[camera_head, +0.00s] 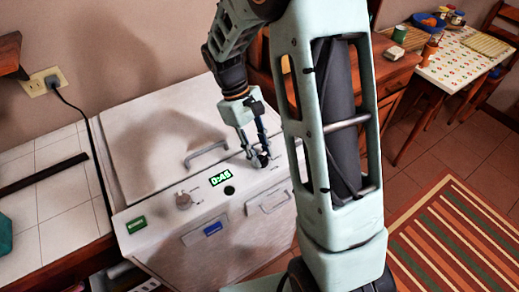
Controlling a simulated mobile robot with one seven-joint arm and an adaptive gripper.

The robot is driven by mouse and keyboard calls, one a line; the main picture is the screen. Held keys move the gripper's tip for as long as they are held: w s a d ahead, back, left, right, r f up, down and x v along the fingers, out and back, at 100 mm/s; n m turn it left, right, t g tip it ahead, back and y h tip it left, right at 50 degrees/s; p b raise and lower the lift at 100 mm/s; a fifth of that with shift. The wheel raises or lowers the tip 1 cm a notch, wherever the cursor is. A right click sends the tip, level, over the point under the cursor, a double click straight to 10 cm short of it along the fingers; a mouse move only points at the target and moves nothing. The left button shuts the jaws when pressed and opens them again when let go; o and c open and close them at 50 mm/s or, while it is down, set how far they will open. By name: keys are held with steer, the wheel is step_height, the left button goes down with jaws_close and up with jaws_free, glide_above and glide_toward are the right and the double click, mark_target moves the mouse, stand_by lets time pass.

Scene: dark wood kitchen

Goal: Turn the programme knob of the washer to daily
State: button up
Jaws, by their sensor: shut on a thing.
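The white washer (145,150) stands against the wall, with its lid closed. On its sloping front panel, a green-lit display (220,178) reads 0:45. My gripper (258,157) points down at the right end of the panel. Its fingers are shut on a small dark knob there, which they largely hide. Another pale round knob (183,201) sits left of the display, apart from my gripper. The programme labels and the pointer on the gripped knob are too small or hidden to read.
A lid handle (207,154) lies left of my gripper. A round dark button (229,190) sits below the display. A tiled counter (40,200) adjoins the washer at left. A wooden cabinet (397,72) and striped rug (455,240) are at right.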

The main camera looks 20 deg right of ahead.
steer(key=m+y, duration=0.1)
steer(key=m, duration=0.1)
steer(key=m+y+p, duration=0.1)
steer(key=m, duration=0.2)
steer(key=shift+w+d+m+g, duration=0.1)
steer(key=shift+d+m+g, duration=0.1)
steer(key=shift+m+g, duration=0.15)
stand_by(0.4)
steer(key=o, duration=1.1)
steer(key=shift+o, duration=0.2)
steer(key=shift+r, duration=0.1)
steer(key=v, duration=1.2)
